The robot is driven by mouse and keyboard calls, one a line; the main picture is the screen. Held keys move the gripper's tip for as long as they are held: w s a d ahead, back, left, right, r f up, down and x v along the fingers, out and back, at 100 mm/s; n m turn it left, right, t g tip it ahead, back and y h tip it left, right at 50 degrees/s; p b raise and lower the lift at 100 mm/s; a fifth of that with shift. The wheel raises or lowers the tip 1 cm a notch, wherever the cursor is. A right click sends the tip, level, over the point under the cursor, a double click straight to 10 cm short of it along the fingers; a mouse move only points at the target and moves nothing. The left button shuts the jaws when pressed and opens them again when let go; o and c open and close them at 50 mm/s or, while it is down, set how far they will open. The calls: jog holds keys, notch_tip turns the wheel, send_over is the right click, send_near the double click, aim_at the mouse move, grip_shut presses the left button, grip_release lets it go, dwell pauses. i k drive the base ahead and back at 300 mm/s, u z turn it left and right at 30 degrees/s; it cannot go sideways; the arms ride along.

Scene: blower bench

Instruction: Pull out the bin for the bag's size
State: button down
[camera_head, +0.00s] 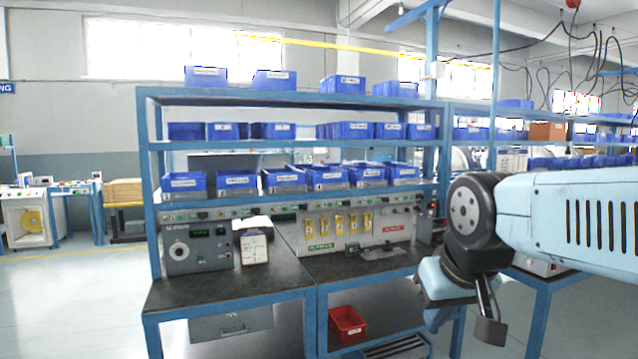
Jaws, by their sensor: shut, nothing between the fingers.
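Blue bins with small white labels stand in rows on the bench's shelves. The lowest row holds several, among them the left bin (184,184), the second bin (237,182) and the middle bin (320,177). The label writing is too small to read. I cannot make out a bag for certain; a white item with a printed face (254,246) stands on the worktop. My gripper (488,328) hangs at the lower right, in front of the bench's right end, apart from all bins. It is shut and empty, partly hidden by my wrist.
The worktop (220,290) carries a grey instrument box (195,248) and a panel with yellow modules (340,234). A red bin (347,324) sits below the bench. Blue uprights frame the shelves. Clear floor lies to the left.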

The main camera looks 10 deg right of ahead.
aim_at(321, 178)
jog(key=z, duration=0.2)
jog(key=k, duration=0.9)
jog(key=u, duration=0.15)
jog(key=i, duration=2.65)
jog(key=z, duration=0.1)
